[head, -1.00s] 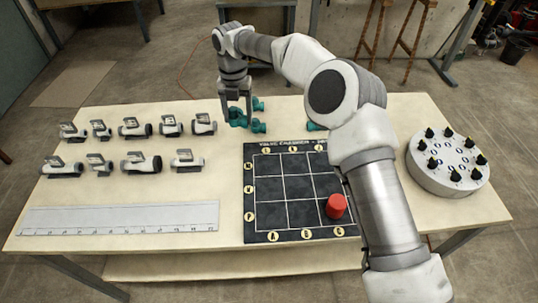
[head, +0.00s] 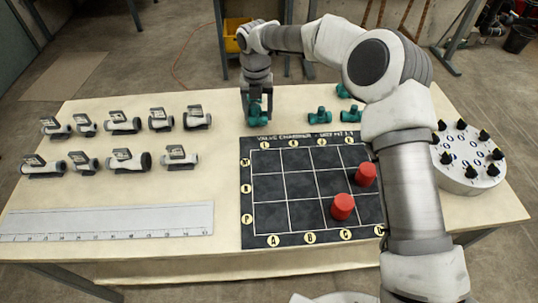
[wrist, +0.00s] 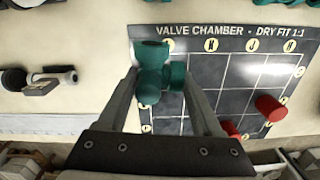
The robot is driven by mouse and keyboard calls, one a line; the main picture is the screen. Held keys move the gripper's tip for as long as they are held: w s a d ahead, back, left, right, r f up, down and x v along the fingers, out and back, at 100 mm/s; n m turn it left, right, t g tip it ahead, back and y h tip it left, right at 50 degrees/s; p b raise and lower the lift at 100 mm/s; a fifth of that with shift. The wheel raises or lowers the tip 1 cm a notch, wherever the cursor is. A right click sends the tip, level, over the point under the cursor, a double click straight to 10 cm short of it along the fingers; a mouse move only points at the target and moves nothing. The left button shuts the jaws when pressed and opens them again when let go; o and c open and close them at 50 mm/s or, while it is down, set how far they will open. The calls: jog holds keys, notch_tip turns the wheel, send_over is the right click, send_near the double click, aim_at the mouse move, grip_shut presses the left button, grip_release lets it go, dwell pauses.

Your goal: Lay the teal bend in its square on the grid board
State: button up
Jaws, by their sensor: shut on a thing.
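The teal bend (head: 254,111) is held in my gripper (head: 257,104), at the back left corner of the grid board (head: 247,222) in the head view. In the wrist view the teal bend (wrist: 153,78) sits between the two fingers of my gripper (wrist: 160,85), which are shut on it. It covers the board's upper left corner there. The board (wrist: 205,70) is dark with pale grid lines and lettered discs along its edges. I cannot tell how high the bend is above the surface.
Two red cylinders (head: 343,207) (head: 365,174) stand on the board's right part. Other teal fittings (head: 319,115) lie behind the board. Several grey valves (head: 123,122) and a ruler (head: 105,222) are at left. A round white stand with black knobs (head: 468,160) is at right.

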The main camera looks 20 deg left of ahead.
jog(key=s+d+n+p, duration=0.15)
jog(key=d+p, duration=0.25)
jog(key=d, duration=1.3)
jog(key=a+f, duration=0.2)
jog(key=a, duration=0.2)
jog(key=s+a+f, duration=0.1)
jog(key=a+f, duration=0.2)
jog(key=s+a+f, duration=0.1)
jog(key=a+f, duration=0.1)
jog(key=a, duration=0.2)
jog(key=shift+a+f, duration=0.15)
jog(key=shift+a, duration=0.2)
jog(key=shift+f+p, duration=0.45)
jog(key=shift+f, duration=1.45)
jog(key=shift+f, duration=0.25)
jog(key=o, duration=1.4)
jog(key=shift+r, duration=0.1)
